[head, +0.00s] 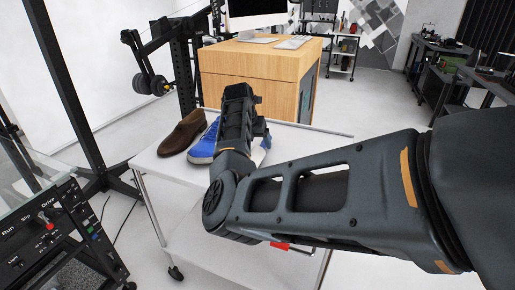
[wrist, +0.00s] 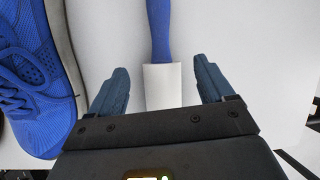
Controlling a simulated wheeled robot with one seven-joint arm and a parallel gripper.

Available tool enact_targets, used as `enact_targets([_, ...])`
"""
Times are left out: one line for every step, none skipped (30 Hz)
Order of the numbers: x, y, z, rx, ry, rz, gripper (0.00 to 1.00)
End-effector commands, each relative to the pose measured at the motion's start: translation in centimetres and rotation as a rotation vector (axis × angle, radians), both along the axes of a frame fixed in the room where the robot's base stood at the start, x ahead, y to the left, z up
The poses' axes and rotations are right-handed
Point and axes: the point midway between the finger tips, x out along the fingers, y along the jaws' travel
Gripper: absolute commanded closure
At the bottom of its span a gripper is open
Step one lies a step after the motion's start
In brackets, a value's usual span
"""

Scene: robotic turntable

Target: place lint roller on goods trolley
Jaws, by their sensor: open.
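In the wrist view the lint roller, with a blue handle (wrist: 159,30) and a white roller head (wrist: 162,86), lies on a white surface. My gripper (wrist: 160,68) is open, one finger on each side of the roller head, with gaps on both sides. In the head view my arm hides the lint roller and most of the gripper. The white wheeled table (head: 165,170) below my arm carries shoes. A wheeled shelf trolley (head: 345,55) stands far back; I cannot tell which one is the goods trolley.
A blue shoe (wrist: 30,75) lies close left of my gripper; it also shows in the head view (head: 204,145) beside a brown shoe (head: 183,132). A wooden desk (head: 255,72) stands behind the table. A control panel (head: 60,235) is at the front left.

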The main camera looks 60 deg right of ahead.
Motion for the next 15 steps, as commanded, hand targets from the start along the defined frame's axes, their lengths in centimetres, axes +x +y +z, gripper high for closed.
enact_targets([0.2, 0.5, 1.1, -0.003, -0.003, 0.002, 0.19])
enact_targets([0.3, 0.7, 1.6, -0.002, -0.004, 0.001, 0.19])
enact_targets([0.3, 1.1, 2.4, -0.002, -0.005, 0.001, 0.19])
enact_targets([0.3, 1.4, 3.0, -0.001, -0.003, 0.001, 0.19])
enact_targets([0.3, 1.5, 3.5, -0.002, -0.004, 0.001, 0.19])
enact_targets([0.4, 1.9, 4.2, -0.002, -0.004, 0.001, 0.19])
enact_targets([0.4, 2.1, 4.7, -0.001, -0.003, 0.001, 0.19])
enact_targets([0.4, 2.3, 5.1, -0.001, -0.003, 0.001, 0.19])
enact_targets([0.4, 2.5, 5.7, -0.002, -0.003, 0.000, 0.19])
enact_targets([0.4, 2.7, 6.1, -0.001, -0.002, 0.001, 0.19])
enact_targets([0.5, 2.9, 6.4, -0.001, -0.002, 0.001, 0.19])
enact_targets([0.5, 3.0, 6.8, -0.001, -0.002, 0.001, 0.19])
enact_targets([0.4, 3.1, 7.1, -0.002, -0.001, 0.001, 0.19])
enact_targets([0.4, 3.2, 7.3, -0.001, -0.001, 0.000, 0.19])
enact_targets([0.4, 3.3, 7.5, 0.000, 0.000, 0.000, 0.19])
